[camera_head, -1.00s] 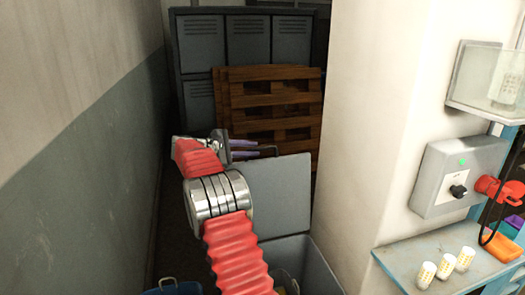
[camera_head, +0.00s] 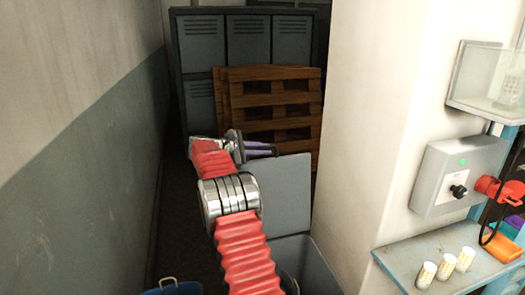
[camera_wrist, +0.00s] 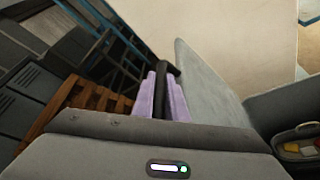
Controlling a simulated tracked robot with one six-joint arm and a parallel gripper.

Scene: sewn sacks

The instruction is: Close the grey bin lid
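The grey bin lid (camera_head: 285,190) stands open and upright behind the grey bin (camera_head: 318,268). In the wrist view the lid (camera_wrist: 205,80) is a grey panel seen at a slant, right of my fingers. A dark bar-like handle (camera_wrist: 161,88) reaches from the lid and lies between my two purple fingers. My gripper (camera_head: 268,149) is at the lid's upper left edge. In the wrist view its fingers (camera_wrist: 161,100) lie close on both sides of the handle and look shut on it. My arm hides part of the bin.
A wooden pallet (camera_head: 270,105) and grey lockers (camera_head: 245,40) stand behind the lid. A white pillar (camera_head: 370,130) is close on the right, a wall (camera_head: 80,180) on the left. A blue container (camera_head: 172,289) stands at the lower left.

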